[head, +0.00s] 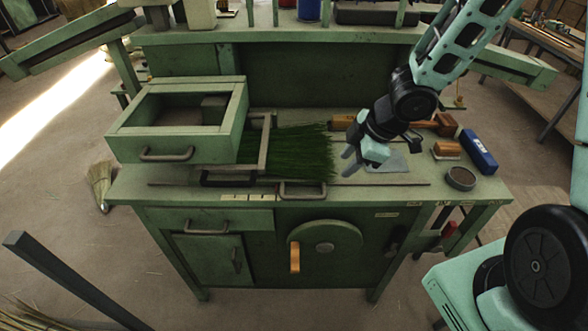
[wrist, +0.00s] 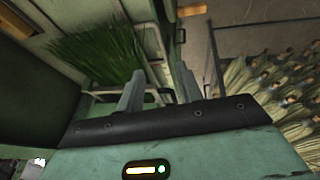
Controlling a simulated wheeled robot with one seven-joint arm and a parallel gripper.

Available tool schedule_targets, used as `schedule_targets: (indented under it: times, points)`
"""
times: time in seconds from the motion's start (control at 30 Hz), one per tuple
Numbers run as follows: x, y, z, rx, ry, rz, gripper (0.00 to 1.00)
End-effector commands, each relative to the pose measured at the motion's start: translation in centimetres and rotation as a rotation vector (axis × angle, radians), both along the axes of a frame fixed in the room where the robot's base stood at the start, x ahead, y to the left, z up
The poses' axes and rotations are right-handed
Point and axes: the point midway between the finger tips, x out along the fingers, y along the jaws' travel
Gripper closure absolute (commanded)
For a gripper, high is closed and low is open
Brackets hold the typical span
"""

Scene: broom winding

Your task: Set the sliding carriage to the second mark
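On the green workbench, a frame-like piece that looks like the sliding carriage (head: 264,146) stands beside a bundle of green bristles (head: 305,150). A black handle (head: 228,178) is at its front left, close to a thin rail (head: 390,185) along the bench front. Small yellow mark labels (head: 237,197) sit on the front edge below it; their writing is too small to read. My gripper (head: 346,161) is above the bench, right of the bristles and apart from the carriage. In the wrist view its fingers (wrist: 158,88) are spread with nothing held between them.
An open green drawer box (head: 180,110) stands at left, and a grey handle (head: 302,190) is at the front edge. Wooden blocks (head: 446,149), a blue box (head: 478,151) and a round tin (head: 461,178) lie at right. A wheel with an orange handle (head: 295,257) is below.

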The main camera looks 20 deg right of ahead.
Motion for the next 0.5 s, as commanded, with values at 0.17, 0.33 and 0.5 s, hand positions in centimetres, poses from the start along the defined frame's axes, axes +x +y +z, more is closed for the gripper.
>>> schedule_targets:
  times: [0.17,0.33,0.5]
  points:
    - [0.2,-0.1,-0.5,0.019,-0.007,0.026,0.64]
    - [0.8,0.6,-2.9,0.019,-0.007,0.026,0.64]
    - [1.7,1.6,-5.8,0.018,-0.007,0.027,0.64]
